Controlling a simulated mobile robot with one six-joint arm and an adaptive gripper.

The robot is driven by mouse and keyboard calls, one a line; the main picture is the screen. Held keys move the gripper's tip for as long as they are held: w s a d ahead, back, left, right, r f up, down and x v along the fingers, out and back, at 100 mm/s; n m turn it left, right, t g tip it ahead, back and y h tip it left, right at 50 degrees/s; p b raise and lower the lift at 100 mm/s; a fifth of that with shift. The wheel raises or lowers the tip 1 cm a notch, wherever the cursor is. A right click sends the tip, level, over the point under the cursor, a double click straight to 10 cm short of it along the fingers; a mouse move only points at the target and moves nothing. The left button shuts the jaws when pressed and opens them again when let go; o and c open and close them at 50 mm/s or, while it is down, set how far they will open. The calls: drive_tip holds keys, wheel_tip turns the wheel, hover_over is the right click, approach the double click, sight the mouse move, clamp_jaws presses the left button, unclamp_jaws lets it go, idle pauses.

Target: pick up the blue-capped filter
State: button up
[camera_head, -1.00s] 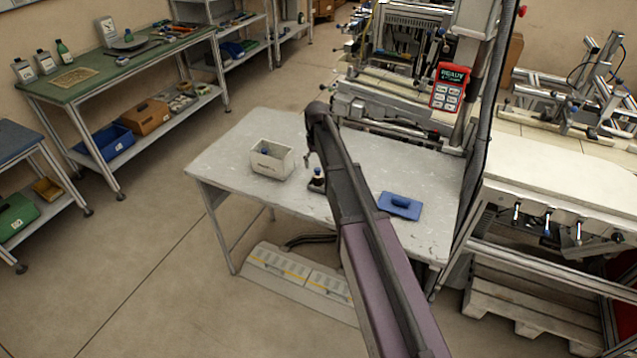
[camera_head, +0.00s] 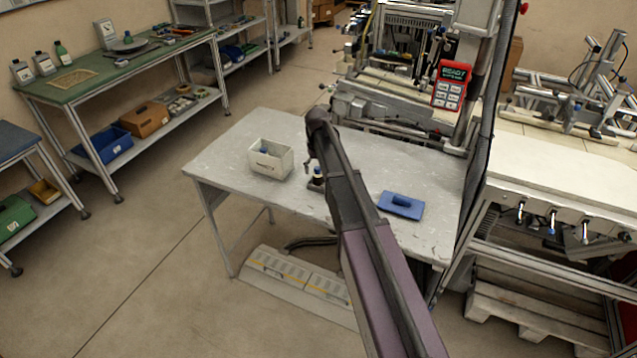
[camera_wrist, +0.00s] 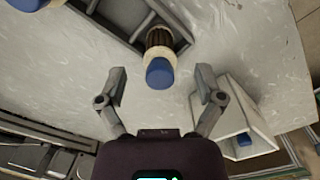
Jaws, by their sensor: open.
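The blue-capped filter (camera_wrist: 159,73) shows in the wrist view with its blue cap toward the camera, a pale collar and a dark ribbed body. It lies ahead, roughly centred between my gripper's fingertips. My gripper (camera_wrist: 161,76) is open, with a finger on each side and clear gaps to the cap; whether the cap is at fingertip depth I cannot tell.
A white bin (camera_head: 284,166) with a blue-topped item inside stands left of the filter; it is close to the right finger in the wrist view (camera_wrist: 263,137). A dark grey frame (camera_wrist: 118,30) adjoins the filter. A blue handled plate (camera_head: 401,206) lies right of my arm.

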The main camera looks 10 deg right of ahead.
drive_tip(key=shift+f+b, duration=0.75)
drive_tip(key=shift+f, duration=0.3)
drive_tip(key=c, duration=1.2)
